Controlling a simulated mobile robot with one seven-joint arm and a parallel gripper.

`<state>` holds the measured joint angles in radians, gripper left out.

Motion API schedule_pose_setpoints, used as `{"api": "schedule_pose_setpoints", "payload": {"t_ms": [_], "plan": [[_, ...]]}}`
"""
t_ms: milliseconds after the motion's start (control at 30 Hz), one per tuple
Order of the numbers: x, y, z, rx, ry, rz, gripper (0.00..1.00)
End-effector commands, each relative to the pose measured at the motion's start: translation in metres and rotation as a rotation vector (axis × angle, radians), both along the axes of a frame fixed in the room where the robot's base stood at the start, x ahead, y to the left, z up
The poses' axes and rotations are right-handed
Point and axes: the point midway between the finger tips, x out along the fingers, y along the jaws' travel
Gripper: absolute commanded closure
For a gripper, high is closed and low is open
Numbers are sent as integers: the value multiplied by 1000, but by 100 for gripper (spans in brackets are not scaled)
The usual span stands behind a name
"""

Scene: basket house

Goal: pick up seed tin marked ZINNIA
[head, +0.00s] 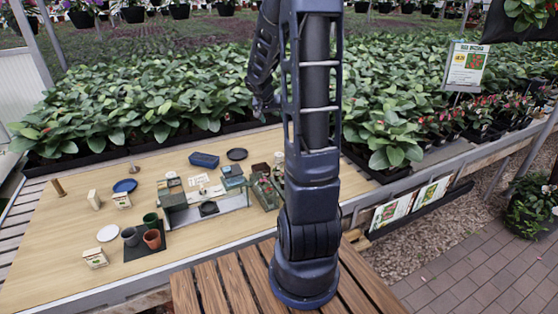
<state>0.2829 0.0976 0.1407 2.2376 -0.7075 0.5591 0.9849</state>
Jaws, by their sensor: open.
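Several small tins or boxes sit on the wooden table, and their labels are too small to read. I cannot tell which one is the seed tin marked ZINNIA. Small tins stand on and around a grey-green shelf unit (173,201), including a teal one (233,182). Others are in or by a green crate (266,194), partly hidden by my arm. My gripper (265,107) is small and dark, above the back of the table against the plants, open and apart from the tins.
The table (60,240) also holds a blue tray (204,160), a dark plate (237,154), a blue plate (125,185), a white plate (108,233), seed packets (95,257) and pots (152,238) on a black mat. Leafy plants (150,95) crowd the back edge. The front left is clear.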

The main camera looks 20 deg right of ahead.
Motion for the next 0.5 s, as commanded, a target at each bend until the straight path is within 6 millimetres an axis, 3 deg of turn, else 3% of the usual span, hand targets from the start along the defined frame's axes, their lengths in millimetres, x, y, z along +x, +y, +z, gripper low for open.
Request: {"api": "schedule_pose_setpoints", "payload": {"t_ms": [200, 500], "plan": [[39, -23, -56, 29, -13, -53, 30], [80, -47, -140, 101, -35, -124, 30]]}}
